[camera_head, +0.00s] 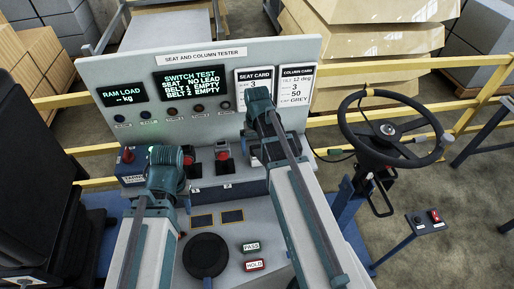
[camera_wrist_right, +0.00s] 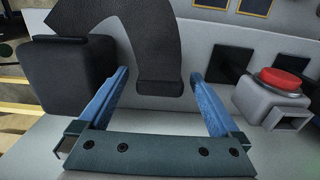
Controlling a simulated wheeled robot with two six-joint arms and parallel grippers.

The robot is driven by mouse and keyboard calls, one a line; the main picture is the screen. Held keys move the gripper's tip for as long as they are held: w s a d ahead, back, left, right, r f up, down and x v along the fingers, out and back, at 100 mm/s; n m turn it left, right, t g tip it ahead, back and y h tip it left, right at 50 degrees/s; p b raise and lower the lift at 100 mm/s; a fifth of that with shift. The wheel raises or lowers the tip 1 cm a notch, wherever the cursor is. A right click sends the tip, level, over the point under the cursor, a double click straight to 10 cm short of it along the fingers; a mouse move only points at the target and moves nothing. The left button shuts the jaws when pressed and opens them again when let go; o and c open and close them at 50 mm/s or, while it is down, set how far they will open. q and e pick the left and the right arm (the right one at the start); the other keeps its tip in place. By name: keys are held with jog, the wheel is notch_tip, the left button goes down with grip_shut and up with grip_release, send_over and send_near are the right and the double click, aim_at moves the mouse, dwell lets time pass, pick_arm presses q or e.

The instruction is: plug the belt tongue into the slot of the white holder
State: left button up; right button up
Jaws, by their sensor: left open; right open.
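In the right wrist view, my right gripper (camera_wrist_right: 158,100) is open, its two blue fingers wide apart. A curved black strap (camera_wrist_right: 125,30) hangs between and beyond the fingers, its blunt end (camera_wrist_right: 160,88) apart from both. I cannot make out a separate metal tongue. A pale grey-white holder (camera_wrist_right: 250,100) with a red button and an open slot at its front stands right of the right finger.
A black block (camera_wrist_right: 65,70) stands beside the left finger in the wrist view. The tester panel (camera_head: 210,75) rises behind the bench and reads both belts empty. A round black pad (camera_head: 206,255) lies in front. A steering wheel (camera_head: 390,130) stands at right.

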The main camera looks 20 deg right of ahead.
notch_tip(320, 180, up, 14)
jog(key=p, duration=1.3)
jog(key=shift+p, duration=0.4)
jog(key=shift+f, duration=0.2)
jog(key=s+a+f+n+b, duration=0.2)
jog(key=s+a+f+b, duration=0.2)
jog(key=a+f+b, duration=0.2)
jog(key=s+a+f+n+b, duration=0.2)
jog(key=s+a+f+b, duration=0.3)
jog(key=f+b, duration=0.1)
jog(key=s+a+f+n+h+b, duration=0.1)
jog(key=s+a+f+n+b, duration=0.1)
jog(key=s+a+f+b, duration=0.2)
jog(key=shift+s+a+f+b, duration=0.2)
jog(key=shift+a+f+b, duration=1.15)
jog(key=shift+f+b, duration=0.3)
jog(key=shift+r, duration=0.15)
